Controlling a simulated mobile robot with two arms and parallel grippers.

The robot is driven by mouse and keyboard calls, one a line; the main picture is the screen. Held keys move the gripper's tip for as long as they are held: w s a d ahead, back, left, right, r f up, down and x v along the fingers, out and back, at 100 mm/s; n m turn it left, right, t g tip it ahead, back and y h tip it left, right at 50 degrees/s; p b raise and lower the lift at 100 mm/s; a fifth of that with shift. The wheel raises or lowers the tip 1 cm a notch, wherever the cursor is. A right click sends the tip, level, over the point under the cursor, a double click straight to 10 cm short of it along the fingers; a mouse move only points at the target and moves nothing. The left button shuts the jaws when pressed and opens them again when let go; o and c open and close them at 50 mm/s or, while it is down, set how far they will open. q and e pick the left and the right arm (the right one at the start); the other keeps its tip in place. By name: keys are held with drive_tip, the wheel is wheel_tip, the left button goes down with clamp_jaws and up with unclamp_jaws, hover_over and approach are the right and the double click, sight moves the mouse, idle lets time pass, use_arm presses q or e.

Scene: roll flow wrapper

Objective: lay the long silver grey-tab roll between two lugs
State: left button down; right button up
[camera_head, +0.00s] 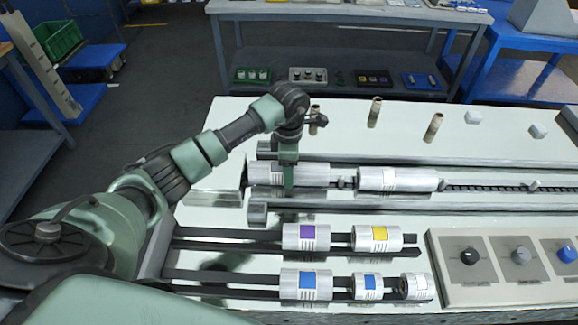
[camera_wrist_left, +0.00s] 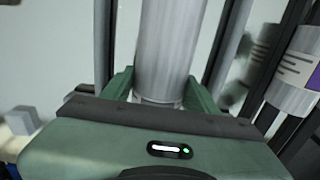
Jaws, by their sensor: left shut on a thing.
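My left gripper (camera_head: 288,184) reaches down over the chain lane and is shut on a long silver roll (camera_head: 262,174) with a pale grey label at its right end. In the left wrist view the roll (camera_wrist_left: 168,45) stands between the two green fingers (camera_wrist_left: 162,98). The roll lies lengthwise along the lane; whether it touches the bed cannot be told. A dark lug (camera_head: 341,182) is just right of it. Another long silver roll (camera_head: 395,180) with a pale label lies further right, with a lug (camera_head: 441,185) at its right end. My right gripper is not in view.
The black chain (camera_head: 490,188) runs on right with a pale lug (camera_head: 534,185). A knob panel (camera_head: 495,270) is at right. Tan pegs (camera_head: 375,111) stand behind.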

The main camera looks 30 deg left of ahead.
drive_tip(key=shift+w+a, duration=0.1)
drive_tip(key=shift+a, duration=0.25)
use_arm(q)
drive_tip(key=shift+f+b, duration=0.5)
drive_tip(key=shift+f, duration=0.05)
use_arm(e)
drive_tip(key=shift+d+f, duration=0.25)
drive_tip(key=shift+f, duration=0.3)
use_arm(q)
drive_tip(key=shift+c, duration=2.3)
unclamp_jaws()
drive_tip(key=shift+r, duration=0.1)
drive_tip(key=shift+o, duration=0.7)
wheel_tip(320, 180, up, 8)
drive_tip(key=shift+f+b, duration=0.1)
drive_tip(key=shift+b, duration=0.65)
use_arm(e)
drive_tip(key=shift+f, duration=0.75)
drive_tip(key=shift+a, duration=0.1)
